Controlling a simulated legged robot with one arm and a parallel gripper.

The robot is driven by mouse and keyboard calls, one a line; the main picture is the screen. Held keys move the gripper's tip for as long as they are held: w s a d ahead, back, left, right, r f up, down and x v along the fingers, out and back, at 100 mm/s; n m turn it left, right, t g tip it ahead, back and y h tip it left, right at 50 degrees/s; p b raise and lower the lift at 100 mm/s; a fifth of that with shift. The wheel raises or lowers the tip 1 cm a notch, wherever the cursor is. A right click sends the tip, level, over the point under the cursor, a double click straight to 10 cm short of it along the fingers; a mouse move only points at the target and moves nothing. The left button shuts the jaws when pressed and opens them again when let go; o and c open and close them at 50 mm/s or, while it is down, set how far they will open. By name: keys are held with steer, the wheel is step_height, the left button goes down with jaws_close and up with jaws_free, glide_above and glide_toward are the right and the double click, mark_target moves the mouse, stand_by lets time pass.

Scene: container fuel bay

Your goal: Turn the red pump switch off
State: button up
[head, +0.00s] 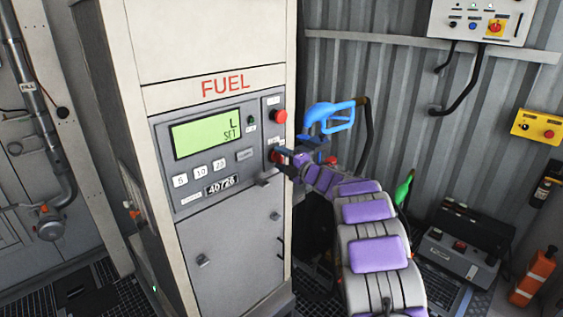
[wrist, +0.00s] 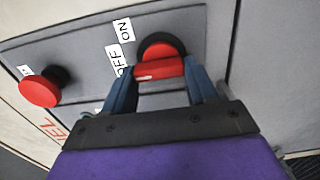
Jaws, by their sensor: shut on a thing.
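The red pump switch (wrist: 159,66) is a round red knob with a raised bar, set on a grey panel beside white ON and OFF labels. In the wrist view my gripper (wrist: 160,76) is at the switch, with its two blue fingers shut on either side of the red bar. In the head view my gripper (head: 279,155) reaches the right strip of the fuel pump's front panel. There it mostly covers the switch. Which label the bar points to is hard to tell.
A red push button (wrist: 40,91) sits on the same panel; it also shows above my gripper in the head view (head: 279,116). The pump's green display (head: 207,132) is to the left. A blue nozzle (head: 329,116) hangs close on the right, beside my arm.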

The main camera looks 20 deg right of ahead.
steer(key=shift+d+r, duration=0.1)
steer(key=o, duration=1.1)
steer(key=shift+d, duration=0.15)
steer(key=shift+c, duration=0.2)
steer(key=p+v, duration=0.3)
steer(key=v, duration=1.4)
steer(key=shift+d, duration=0.1)
